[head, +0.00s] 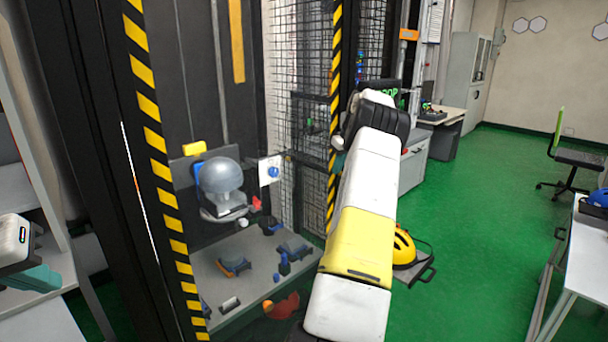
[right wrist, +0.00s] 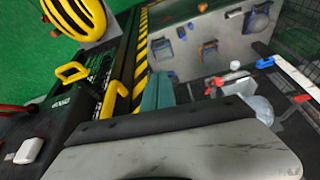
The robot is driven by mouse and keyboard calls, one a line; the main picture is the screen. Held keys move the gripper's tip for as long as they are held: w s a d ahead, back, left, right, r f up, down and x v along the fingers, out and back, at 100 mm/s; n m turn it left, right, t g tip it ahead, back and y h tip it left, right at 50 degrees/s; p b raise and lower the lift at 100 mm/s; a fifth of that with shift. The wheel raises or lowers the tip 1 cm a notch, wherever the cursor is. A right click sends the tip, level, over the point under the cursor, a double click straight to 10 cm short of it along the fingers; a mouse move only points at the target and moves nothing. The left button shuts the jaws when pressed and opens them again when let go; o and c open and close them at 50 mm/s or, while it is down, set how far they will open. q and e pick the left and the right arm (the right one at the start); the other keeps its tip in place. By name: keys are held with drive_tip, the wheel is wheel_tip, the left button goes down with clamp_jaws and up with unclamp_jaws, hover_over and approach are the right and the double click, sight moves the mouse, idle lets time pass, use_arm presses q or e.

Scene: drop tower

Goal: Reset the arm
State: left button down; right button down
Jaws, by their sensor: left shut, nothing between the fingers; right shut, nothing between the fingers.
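My right arm (head: 365,215), white with a yellow band, reaches up and forward from the bottom middle of the head view, just right of the drop tower's striped post. Its gripper is hidden behind the arm there. In the right wrist view the teal fingers of my right gripper (right wrist: 157,92) are together and empty, beside the tower's striped edge. My left gripper (head: 36,279), with teal fingers, is at the left edge of the head view, shut and empty, in front of a grey shelf.
The drop tower (head: 155,140) holds a grey dome headform (head: 221,176) over a base plate (head: 225,305) with several clamps. A yellow helmet (head: 404,248) lies right of my arm and shows in the right wrist view (right wrist: 75,15).

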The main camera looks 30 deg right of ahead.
drive_tip(key=v, duration=0.5)
drive_tip(key=shift+s+d+r, duration=0.1)
drive_tip(key=shift+s+r, duration=0.05)
drive_tip(key=shift+r, duration=0.1)
drive_tip(key=s+a+r, duration=0.2)
drive_tip(key=a+r, duration=0.2)
drive_tip(key=a, duration=0.5)
drive_tip(key=s+a+r, duration=0.3)
drive_tip(key=a+r, duration=0.2)
drive_tip(key=a, duration=0.4)
drive_tip(key=s+a+r, duration=0.2)
drive_tip(key=a+r, duration=0.2)
drive_tip(key=a, duration=0.5)
drive_tip(key=s+a+t, duration=0.1)
drive_tip(key=s+a, duration=1)
drive_tip(key=s+a+f, duration=0.3)
drive_tip(key=s, duration=0.4)
drive_tip(key=s+a+f+m+t+y, duration=0.1)
drive_tip(key=s+a+f, duration=0.3)
drive_tip(key=s, duration=0.4)
drive_tip(key=shift+y, duration=0.3)
drive_tip(key=shift+a+f, duration=0.15)
